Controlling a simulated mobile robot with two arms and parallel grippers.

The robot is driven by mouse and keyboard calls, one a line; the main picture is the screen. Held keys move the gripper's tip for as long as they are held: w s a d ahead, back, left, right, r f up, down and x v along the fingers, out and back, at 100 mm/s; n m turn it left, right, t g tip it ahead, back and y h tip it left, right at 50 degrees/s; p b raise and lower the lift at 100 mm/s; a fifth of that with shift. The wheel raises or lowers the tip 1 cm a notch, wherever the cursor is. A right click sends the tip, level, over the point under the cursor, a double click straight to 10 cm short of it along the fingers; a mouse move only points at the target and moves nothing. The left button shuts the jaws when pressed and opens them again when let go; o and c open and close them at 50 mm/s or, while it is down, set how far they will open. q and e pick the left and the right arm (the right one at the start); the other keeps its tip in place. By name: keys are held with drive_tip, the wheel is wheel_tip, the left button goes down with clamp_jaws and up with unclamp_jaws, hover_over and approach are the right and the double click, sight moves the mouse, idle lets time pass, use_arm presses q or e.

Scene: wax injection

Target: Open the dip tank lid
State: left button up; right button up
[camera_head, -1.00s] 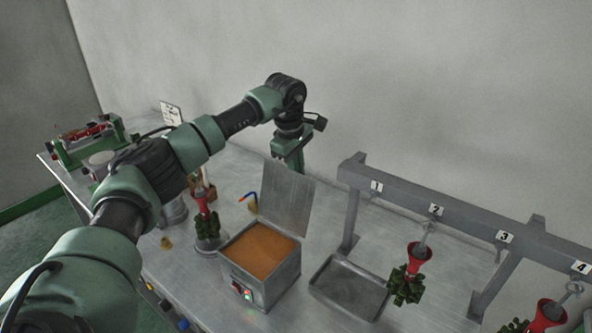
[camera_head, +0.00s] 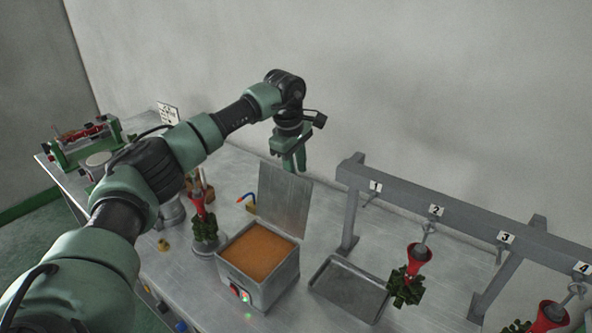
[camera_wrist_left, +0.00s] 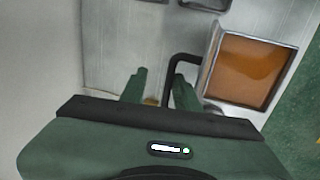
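The dip tank (camera_head: 262,290) stands on the bench, full of orange-brown wax, and also shows in the left wrist view (camera_wrist_left: 232,103). Its grey metal lid (camera_head: 285,198) stands roughly upright at the tank's back edge, so the wax is uncovered. In the left wrist view the lid (camera_wrist_left: 211,58) is nearly edge-on, with a black bent handle (camera_wrist_left: 172,64) on its outer side. My left gripper (camera_head: 296,166) is behind the lid. Its fingers (camera_wrist_left: 160,86) are apart, with the handle close to the right finger; contact is unclear. My right gripper is not in view.
A grey tray (camera_head: 349,288) lies right of the tank, below a numbered rack (camera_head: 460,219) holding red-and-green wax trees. Another tree (camera_head: 204,225) stands close left of the tank. The wall (camera_head: 400,80) is behind the bench.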

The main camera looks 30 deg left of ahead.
use_arm(q)
drive_tip(key=r, duration=0.2)
drive_tip(key=s+r+b, duration=0.1)
drive_tip(key=r, duration=0.4)
drive_tip(key=shift+s+a+r+b, duration=0.1)
drive_tip(key=shift+s+r+b, duration=0.1)
drive_tip(key=shift+b, duration=0.1)
drive_tip(key=shift+s+r, duration=0.1)
